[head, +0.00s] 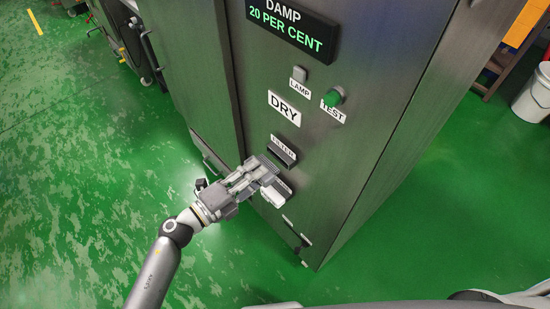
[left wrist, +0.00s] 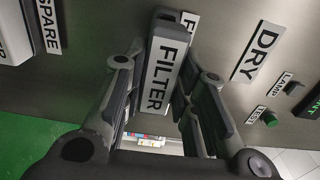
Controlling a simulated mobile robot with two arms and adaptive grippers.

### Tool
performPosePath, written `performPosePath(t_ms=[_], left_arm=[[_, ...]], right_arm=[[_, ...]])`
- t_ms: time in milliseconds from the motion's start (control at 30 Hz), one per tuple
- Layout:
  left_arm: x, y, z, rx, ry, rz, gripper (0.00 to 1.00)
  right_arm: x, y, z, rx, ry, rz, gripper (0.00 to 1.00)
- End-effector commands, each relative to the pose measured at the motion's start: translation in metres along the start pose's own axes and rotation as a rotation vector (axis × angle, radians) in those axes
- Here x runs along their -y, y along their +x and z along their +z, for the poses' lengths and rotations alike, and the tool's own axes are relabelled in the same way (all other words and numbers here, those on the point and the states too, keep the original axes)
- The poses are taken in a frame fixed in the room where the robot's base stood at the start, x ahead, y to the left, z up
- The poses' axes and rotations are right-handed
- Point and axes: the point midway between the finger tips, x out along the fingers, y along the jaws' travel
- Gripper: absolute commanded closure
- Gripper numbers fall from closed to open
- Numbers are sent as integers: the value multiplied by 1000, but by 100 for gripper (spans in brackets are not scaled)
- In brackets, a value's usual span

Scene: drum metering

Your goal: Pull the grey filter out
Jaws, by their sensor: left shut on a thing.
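The grey filter (left wrist: 164,75) is a dark grey block with a white FILTER label on its front face. It sits between the two fingers of my left gripper (left wrist: 158,100), which is shut on it, in front of the steel cabinet panel. In the head view my left gripper (head: 262,172) is at the panel, just below the FILTER plate (head: 283,146) and a dark slot-like area (head: 281,156). The gripper hides most of the filter there, and I cannot tell how far it stands out. My right gripper is not in view.
A white block (head: 274,196) by the SPARE label (left wrist: 48,26) sits close below the gripper. Higher on the steel cabinet (head: 345,160) are the DRY plate (head: 284,108), the LAMP switch (head: 299,74), the green TEST button (head: 332,97) and the damp display (head: 290,32). Open green floor lies left.

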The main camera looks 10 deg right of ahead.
Motion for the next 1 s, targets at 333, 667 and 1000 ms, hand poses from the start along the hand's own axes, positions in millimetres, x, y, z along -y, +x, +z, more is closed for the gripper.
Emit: performPosePath(t_ms=[333, 667, 1000], left_arm=[[0, -12, 0, 0, 0, 1, 100], [0, -32, 0, 0, 0, 0, 100], [0, -40, 0, -1, 0, -1, 100]], right_arm=[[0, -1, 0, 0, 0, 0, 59], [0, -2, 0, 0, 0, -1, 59], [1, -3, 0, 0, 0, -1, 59]])
